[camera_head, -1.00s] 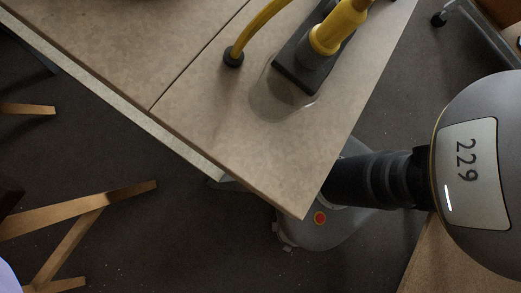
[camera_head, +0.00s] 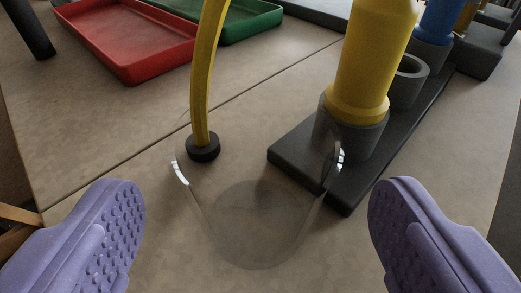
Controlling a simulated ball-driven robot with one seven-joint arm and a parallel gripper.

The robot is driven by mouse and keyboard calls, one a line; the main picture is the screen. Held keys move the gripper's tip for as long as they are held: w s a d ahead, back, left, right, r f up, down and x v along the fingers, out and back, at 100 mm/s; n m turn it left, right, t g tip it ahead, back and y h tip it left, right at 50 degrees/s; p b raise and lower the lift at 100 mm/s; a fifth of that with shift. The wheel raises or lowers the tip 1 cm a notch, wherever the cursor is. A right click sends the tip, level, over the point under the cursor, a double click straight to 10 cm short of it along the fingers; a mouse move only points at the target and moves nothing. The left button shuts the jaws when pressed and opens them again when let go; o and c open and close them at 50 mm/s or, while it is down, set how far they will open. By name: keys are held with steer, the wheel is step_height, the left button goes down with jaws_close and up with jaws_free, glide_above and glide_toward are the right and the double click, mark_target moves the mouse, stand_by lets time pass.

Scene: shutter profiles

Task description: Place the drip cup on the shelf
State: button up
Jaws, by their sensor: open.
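A clear, see-through cup (camera_head: 252,230), which looks like the drip cup, stands on the table in the middle of the camera view. Its upper right edge overlaps the dark rack base in the picture. My gripper (camera_head: 256,225) is open, with one purple ridged finger at the lower left and one at the lower right. The cup lies between the fingers in the picture, with gaps on both sides; I cannot tell the depth between them. No shelf can be made out.
Behind the cup stand a yellow curved rod on a black foot (camera_head: 203,147) and a dark rack (camera_head: 300,160) holding a yellow cylinder (camera_head: 372,60). A red tray (camera_head: 130,45) and a green tray (camera_head: 235,22) lie further back. The table's left middle is clear.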

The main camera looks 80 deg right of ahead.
mark_target(256, 187)
steer(key=x, duration=0.2)
steer(key=shift+d+f, duration=0.2)
steer(key=shift+d, duration=0.1)
steer(key=shift+w, duration=0.1)
steer(key=c, duration=1.2)
